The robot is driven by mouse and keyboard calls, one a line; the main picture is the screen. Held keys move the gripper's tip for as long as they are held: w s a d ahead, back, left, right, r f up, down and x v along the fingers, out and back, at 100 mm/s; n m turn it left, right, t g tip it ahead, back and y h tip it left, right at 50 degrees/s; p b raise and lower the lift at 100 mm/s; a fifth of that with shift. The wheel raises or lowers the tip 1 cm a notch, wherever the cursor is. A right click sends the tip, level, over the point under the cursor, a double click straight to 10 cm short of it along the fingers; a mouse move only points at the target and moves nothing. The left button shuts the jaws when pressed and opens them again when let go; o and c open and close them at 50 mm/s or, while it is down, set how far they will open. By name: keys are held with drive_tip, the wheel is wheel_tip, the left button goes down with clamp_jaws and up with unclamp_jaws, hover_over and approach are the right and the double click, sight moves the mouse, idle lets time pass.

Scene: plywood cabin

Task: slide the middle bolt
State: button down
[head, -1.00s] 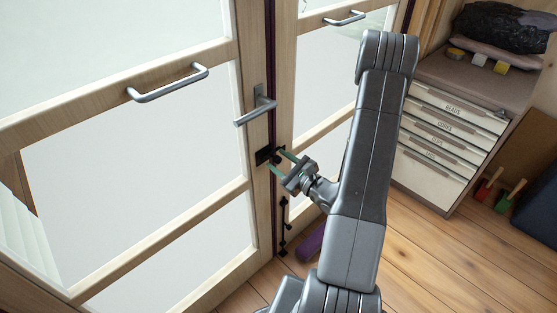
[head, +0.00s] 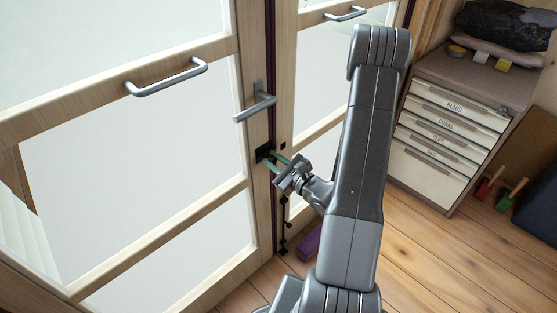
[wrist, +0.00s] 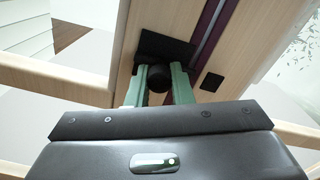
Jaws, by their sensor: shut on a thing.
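The middle bolt (head: 262,152) is a black plate with a round knob at the edge of the left door leaf, below the lever handle. In the wrist view the bolt's black plate (wrist: 163,46) is behind its round knob (wrist: 157,84). My gripper (head: 271,161) reaches in from the right; its green fingertips (wrist: 158,72) are shut on the knob, one on each side. A small square black keeper (wrist: 211,82) sits on the right leaf, across the dark seam. A gap shows between it and the bolt plate. The fingers hide part of the bolt.
A lever handle (head: 257,105) sits just above the bolt, and a bar handle (head: 167,78) crosses the left leaf. A lower black bolt (head: 284,225) is on the right leaf. A purple bar (head: 309,244) lies on the floor. A drawer cabinet (head: 447,131) stands right.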

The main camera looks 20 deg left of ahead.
drive_tip(key=shift+s+a, duration=0.35)
drive_tip(key=shift+s, duration=0.55)
drive_tip(key=c, duration=1.3)
unclamp_jaws()
drive_tip(key=shift+s, duration=0.1)
drive_tip(key=shift+d, duration=0.1)
drive_tip(key=b+v, duration=0.1)
drive_tip(key=v, duration=1.2)
drive_tip(key=shift+d, duration=0.25)
drive_tip(key=shift+a, duration=0.1)
